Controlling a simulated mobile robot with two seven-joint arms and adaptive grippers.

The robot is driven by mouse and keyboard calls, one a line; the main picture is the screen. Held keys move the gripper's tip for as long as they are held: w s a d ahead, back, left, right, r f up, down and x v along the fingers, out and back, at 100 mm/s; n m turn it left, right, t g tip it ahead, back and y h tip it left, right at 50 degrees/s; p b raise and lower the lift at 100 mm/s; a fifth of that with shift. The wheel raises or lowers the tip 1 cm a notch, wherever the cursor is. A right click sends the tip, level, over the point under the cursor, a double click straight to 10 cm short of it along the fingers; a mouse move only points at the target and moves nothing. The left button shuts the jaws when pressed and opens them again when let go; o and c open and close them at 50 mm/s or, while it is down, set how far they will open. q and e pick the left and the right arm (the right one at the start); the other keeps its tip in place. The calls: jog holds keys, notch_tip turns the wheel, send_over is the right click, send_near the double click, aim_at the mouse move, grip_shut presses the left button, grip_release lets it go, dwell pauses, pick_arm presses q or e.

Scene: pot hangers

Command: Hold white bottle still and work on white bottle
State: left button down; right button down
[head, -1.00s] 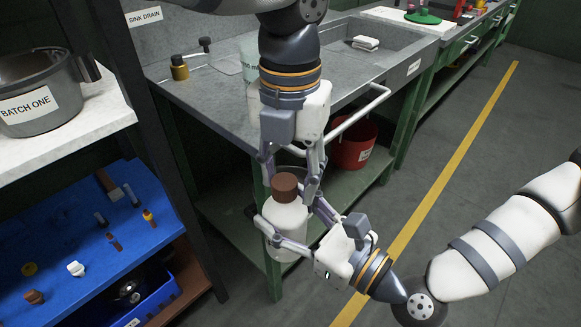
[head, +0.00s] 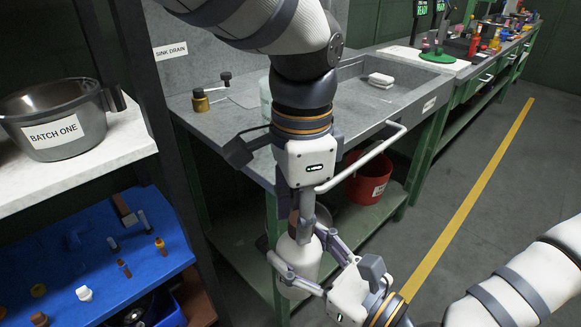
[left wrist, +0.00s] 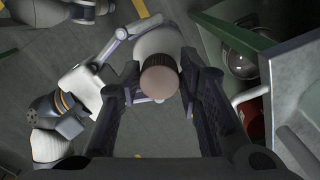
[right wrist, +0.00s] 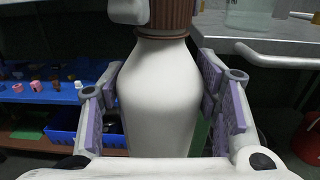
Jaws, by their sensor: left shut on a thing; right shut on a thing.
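The white bottle (head: 302,264) stands upright in the air, its brown cap (head: 294,222) on top. My right gripper (head: 306,270) is shut around its body; the right wrist view shows the white body (right wrist: 160,95) between the purple pads. My left gripper (head: 303,228) points down from above and is shut on the brown cap; the left wrist view shows the cap (left wrist: 160,80) between its dark fingers. The left fingers hide part of the cap in the head view. Only the cap's lower part shows in the right wrist view (right wrist: 172,15).
A grey sink bench (head: 237,120) with a white rail (head: 362,157) stands just behind the bottle. A red bucket (head: 370,178) is on its lower shelf. A blue board (head: 100,265) with small parts and a pot (head: 55,120) are at left. Floor at right is clear.

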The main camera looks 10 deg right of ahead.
pick_arm(q)
jog(key=shift+w+a+r+n, duration=0.1)
jog(key=shift+w+r+n, duration=0.05)
jog(key=shift+w+n, duration=0.3)
jog(key=shift+s, duration=0.1)
jog(key=c, duration=1.3)
grip_release()
jog(key=shift+o, duration=0.7)
jog(key=shift+s, duration=0.1)
